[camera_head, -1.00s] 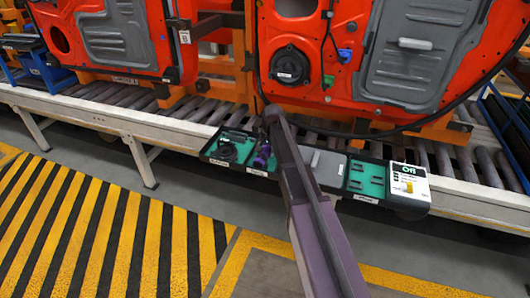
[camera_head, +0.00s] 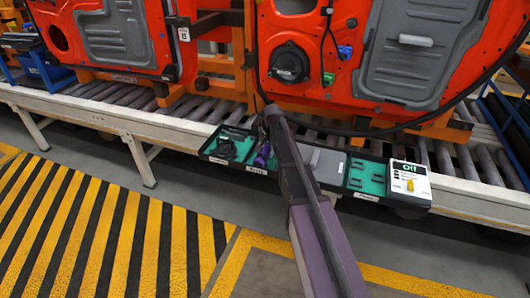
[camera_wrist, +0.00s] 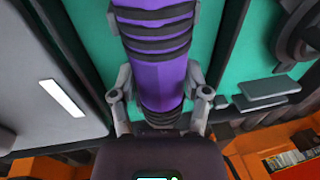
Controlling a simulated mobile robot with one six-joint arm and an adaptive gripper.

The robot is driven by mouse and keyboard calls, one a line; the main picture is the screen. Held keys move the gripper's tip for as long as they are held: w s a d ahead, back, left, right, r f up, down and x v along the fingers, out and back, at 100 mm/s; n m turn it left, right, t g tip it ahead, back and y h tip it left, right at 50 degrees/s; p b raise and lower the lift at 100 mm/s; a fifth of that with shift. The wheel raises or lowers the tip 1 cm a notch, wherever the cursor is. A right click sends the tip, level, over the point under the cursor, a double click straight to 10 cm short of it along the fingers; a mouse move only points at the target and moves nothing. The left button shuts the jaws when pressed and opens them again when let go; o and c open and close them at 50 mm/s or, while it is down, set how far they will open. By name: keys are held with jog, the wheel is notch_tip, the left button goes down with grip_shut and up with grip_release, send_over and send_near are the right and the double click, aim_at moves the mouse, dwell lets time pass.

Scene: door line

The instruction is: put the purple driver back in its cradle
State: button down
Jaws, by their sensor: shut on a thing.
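The purple driver (camera_wrist: 163,88) runs up the middle of the wrist view, a purple cylinder with black ribbed bands. My gripper (camera_wrist: 161,100) is shut on it, one finger on each side. In the head view the purple driver (camera_head: 262,156) shows at the left part of the tray, just left of my arm. Teal tray lining (camera_wrist: 85,25) lies behind the driver in the wrist view. Whether the driver rests in a cradle or is held just above it I cannot tell. My arm hides part of the tray and the gripper's fingertips in the head view.
The dark tray (camera_head: 257,170) is fixed along the conveyor's front edge. It has a black tool (camera_head: 224,148) at left, a grey lid (camera_head: 324,163), an empty-looking teal bay (camera_head: 366,177) and an "Off" box (camera_head: 409,182). Red door panels (camera_head: 350,20) hang close behind.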

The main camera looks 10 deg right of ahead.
jog(key=shift+a+f+b, duration=0.15)
jog(key=shift+f+b, duration=0.1)
jog(key=shift+b, duration=0.05)
dwell(0.5)
grip_release()
jog(key=shift+r, duration=0.1)
notch_tip(320, 180, up, 10)
jog(key=p, duration=1)
jog(key=shift+r+p, duration=0.15)
jog(key=shift+p, duration=0.15)
jog(key=a+r+t+y+p, duration=0.1)
jog(key=a+r+y+p, duration=0.1)
jog(key=r, duration=0.4)
jog(key=a+r+t+y+p, duration=0.1)
jog(key=a+r+y+p, duration=0.2)
jog(key=r+p, duration=0.2)
jog(key=a+r+n+t+y+p, duration=0.1)
jog(key=a+r+y+p, duration=0.2)
jog(key=r, duration=0.4)
jog(key=shift+r+t+p, duration=0.2)
jog(key=shift+t+p, duration=0.1)
jog(key=shift+p, duration=0.2)
